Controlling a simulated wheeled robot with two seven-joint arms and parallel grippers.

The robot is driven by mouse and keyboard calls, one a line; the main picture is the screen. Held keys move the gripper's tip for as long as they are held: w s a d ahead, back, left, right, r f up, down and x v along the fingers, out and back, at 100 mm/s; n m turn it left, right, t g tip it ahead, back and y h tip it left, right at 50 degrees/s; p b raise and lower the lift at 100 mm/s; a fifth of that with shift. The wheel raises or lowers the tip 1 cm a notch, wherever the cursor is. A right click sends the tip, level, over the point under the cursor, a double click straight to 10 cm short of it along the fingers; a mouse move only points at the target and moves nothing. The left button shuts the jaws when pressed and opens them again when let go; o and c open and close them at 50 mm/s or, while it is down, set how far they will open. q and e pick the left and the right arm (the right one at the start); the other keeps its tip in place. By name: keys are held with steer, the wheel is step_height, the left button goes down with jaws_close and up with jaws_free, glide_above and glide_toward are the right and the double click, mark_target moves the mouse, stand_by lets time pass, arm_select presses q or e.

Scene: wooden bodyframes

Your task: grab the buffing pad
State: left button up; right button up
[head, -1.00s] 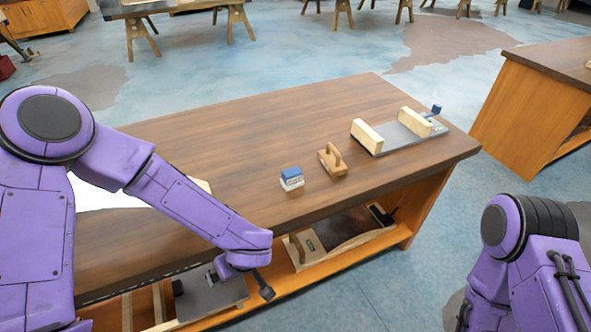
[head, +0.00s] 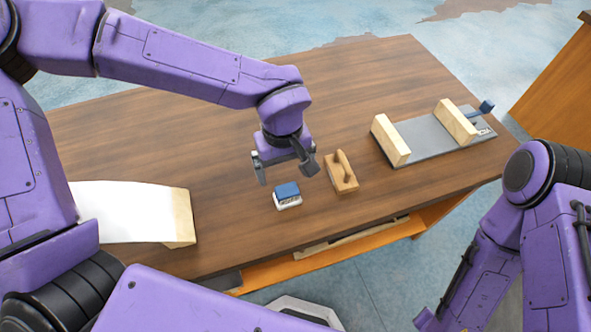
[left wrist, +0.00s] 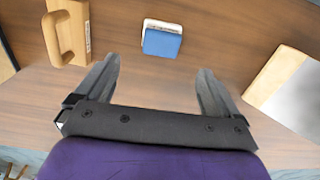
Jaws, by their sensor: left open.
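A small block with a blue top and white base (head: 287,195), which looks like the buffing pad, lies on the wooden workbench. It also shows in the left wrist view (left wrist: 162,41), upper middle, ahead of the space between my fingers. My left gripper (head: 287,172) is open and empty. It hangs over the bench just behind the pad in the head view, pointing down, and appears not to touch it. Its two dark fingers also show in the left wrist view (left wrist: 160,66). My right arm is at the lower right; its gripper is not visible.
A wooden block with a handle (head: 345,178) stands close to the right of the pad. A grey board with wooden bars and a blue-knobbed clamp (head: 425,138) lies farther right. A white curved-topped wooden piece (head: 125,212) is at the left. The bench behind is clear.

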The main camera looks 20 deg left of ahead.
mark_target(287, 190)
arm_select(q)
steer(key=f, duration=0.1)
steer(key=s+f, duration=0.1)
steer(key=f, duration=0.2)
steer(key=shift+s+d+f, duration=0.15)
steer(key=shift+s+f, duration=0.15)
steer(key=shift+f, duration=0.05)
steer(key=f, duration=0.2)
steer(key=w+f, duration=0.1)
steer(key=f, duration=0.2)
steer(key=shift+d+f, duration=0.1)
steer(key=shift+s, duration=0.2)
steer(key=c, duration=1.1)
